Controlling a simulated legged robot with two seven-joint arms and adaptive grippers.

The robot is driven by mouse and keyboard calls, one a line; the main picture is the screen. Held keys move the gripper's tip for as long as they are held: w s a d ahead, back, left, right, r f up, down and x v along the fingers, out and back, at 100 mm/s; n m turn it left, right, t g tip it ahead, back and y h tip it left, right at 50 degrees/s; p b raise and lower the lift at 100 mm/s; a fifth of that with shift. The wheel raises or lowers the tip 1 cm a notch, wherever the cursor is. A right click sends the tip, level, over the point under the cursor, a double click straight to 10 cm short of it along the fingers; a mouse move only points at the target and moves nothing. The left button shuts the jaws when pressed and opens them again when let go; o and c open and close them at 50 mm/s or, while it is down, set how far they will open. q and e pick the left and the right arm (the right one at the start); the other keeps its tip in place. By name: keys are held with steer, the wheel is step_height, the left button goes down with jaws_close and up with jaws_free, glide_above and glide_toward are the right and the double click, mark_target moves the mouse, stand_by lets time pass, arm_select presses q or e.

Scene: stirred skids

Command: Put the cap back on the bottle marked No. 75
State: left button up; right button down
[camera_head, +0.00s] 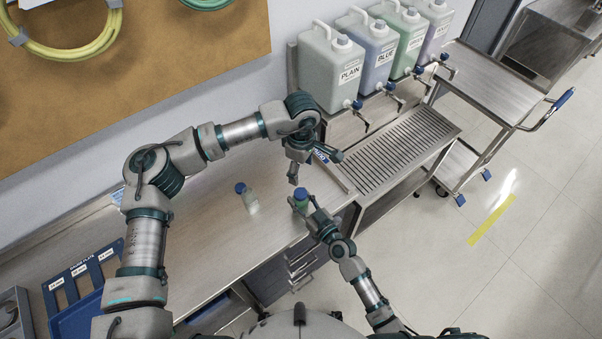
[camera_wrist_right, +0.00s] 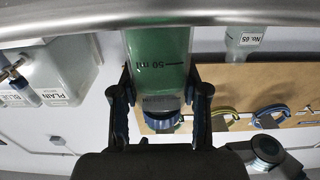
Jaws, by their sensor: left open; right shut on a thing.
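A small bottle of green liquid (camera_head: 301,203) stands at the counter's right end, between the fingers of my right gripper (camera_head: 308,203). In the right wrist view the picture is upside down, and this bottle (camera_wrist_right: 158,60) shows a 50 ml mark. A blue cap (camera_wrist_right: 163,117) sits at its neck end; I cannot tell how tightly. Its number is not visible. My right gripper (camera_wrist_right: 160,98) is shut on the bottle near its neck. My left gripper (camera_head: 312,168) is open and empty, just above and behind the bottle.
Large jugs (camera_head: 333,75) with taps stand behind a drain grate (camera_head: 395,150).

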steer(key=c, duration=0.5)
jaws_free()
steer(key=v, duration=1.2)
steer(key=shift+f, duration=0.1)
